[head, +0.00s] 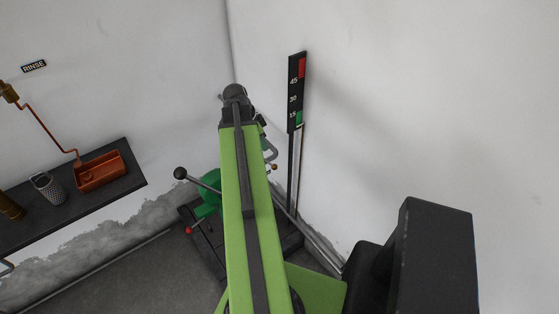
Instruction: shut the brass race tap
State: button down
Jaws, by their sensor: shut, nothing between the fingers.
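My green arm (240,190) rises up the middle of the view to a dark joint at its top. My gripper's fingers do not show; they are hidden behind the arm or out of view. A green machine (209,190) with a black-knobbed lever stands behind the arm, partly covered by it. A small brass-coloured piece (273,167) shows just right of the arm, beside a grey curved handle (270,152). I cannot tell whether it is the race tap, nor whether it is open or shut.
A dark shelf (130,180) on the left holds an orange-red basin (99,170) and a perforated metal cup (48,188). A brass fitting (9,93) with a copper pipe is under the RINSE sign (34,66). A black gauge board (296,92) stands by the right wall.

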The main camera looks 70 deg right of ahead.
aim_at(267, 162)
jog(key=s+d+m, duration=0.3)
jog(key=s, duration=0.3)
notch_tip(267, 162, down, 10)
jog(key=b, duration=1)
jog(key=shift+w+a+g, duration=0.25)
jog(key=shift+a+g, duration=0.05)
jog(key=shift+a, duration=0.05)
jog(key=shift+a+r, duration=0.1)
jog(key=shift+w+a, duration=0.35)
jog(key=shift+a, duration=0.45)
jog(key=shift+d, duration=0.15)
